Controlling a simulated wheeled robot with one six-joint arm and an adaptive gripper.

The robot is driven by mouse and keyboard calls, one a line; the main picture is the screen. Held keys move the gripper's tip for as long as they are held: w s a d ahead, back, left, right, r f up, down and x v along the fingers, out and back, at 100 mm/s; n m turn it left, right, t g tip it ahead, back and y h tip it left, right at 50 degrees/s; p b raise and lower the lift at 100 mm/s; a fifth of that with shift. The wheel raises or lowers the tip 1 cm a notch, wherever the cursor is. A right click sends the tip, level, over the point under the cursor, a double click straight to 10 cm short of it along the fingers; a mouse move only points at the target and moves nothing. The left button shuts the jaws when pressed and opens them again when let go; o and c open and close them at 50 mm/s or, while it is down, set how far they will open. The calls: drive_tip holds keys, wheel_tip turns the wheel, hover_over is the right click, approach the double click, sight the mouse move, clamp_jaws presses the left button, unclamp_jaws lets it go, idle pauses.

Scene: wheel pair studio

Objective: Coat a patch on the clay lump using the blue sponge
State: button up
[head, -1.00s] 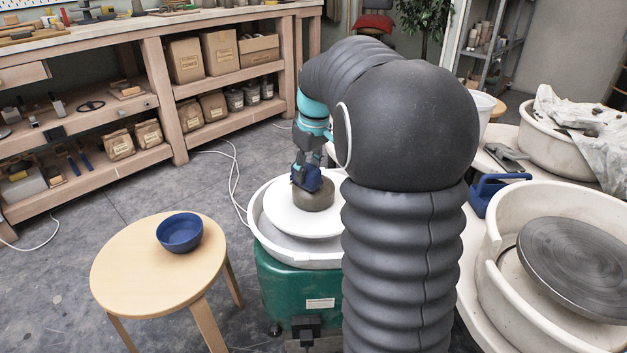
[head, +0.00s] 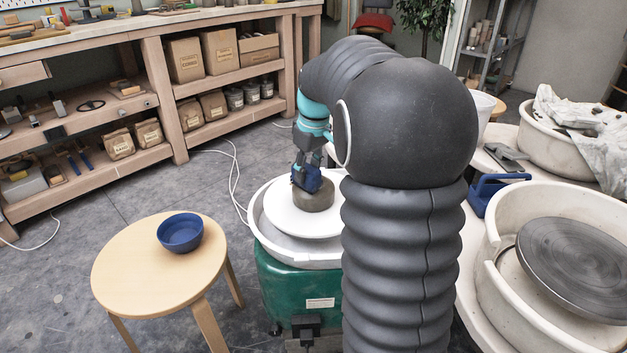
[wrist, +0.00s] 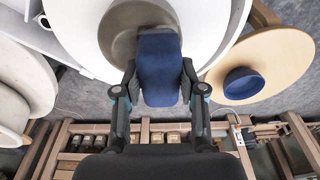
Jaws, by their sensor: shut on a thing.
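The clay lump (head: 318,196) is a low grey-brown round mass on the white wheel head (head: 283,214) of the green-bodied potter's wheel. It also shows in the wrist view (wrist: 118,36), partly hidden by the sponge. My gripper (head: 305,176) is at the lump's upper left side in the head view. It is shut on the blue sponge (wrist: 160,72), with one finger on each side. The sponge's far end overlaps the lump in the wrist view and appears to touch it. I cannot make out a coated patch.
A blue bowl (head: 180,232) sits on a round wooden stool (head: 125,268) left of the wheel. A second wheel (head: 575,265) with a cream basin stands at the right, with a blue-handled tool (head: 490,192) near it. A wooden shelf bench (head: 170,90) lines the back.

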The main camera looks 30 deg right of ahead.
drive_tip(key=shift+d, duration=0.1)
drive_tip(key=shift+w+d+p, duration=0.25)
drive_tip(key=shift+d+p, duration=0.05)
drive_tip(key=shift+d, duration=0.3)
drive_tip(key=shift+w+d+p, duration=0.25)
drive_tip(key=shift+d, duration=0.35)
drive_tip(key=shift+w+d+f+p, duration=0.1)
drive_tip(key=shift+w+d+p, duration=0.2)
drive_tip(key=shift+d, duration=0.55)
drive_tip(key=shift+a, duration=0.1)
drive_tip(key=shift+s+a+b, duration=0.1)
drive_tip(key=shift+s+a, duration=0.15)
drive_tip(key=shift+a, duration=0.45)
drive_tip(key=shift+s+a+b, duration=0.1)
drive_tip(key=shift+s+a, duration=0.2)
drive_tip(key=shift+a, duration=0.35)
drive_tip(key=shift+s+a+b, duration=0.1)
drive_tip(key=shift+s+a, duration=0.15)
drive_tip(key=shift+a, duration=0.45)
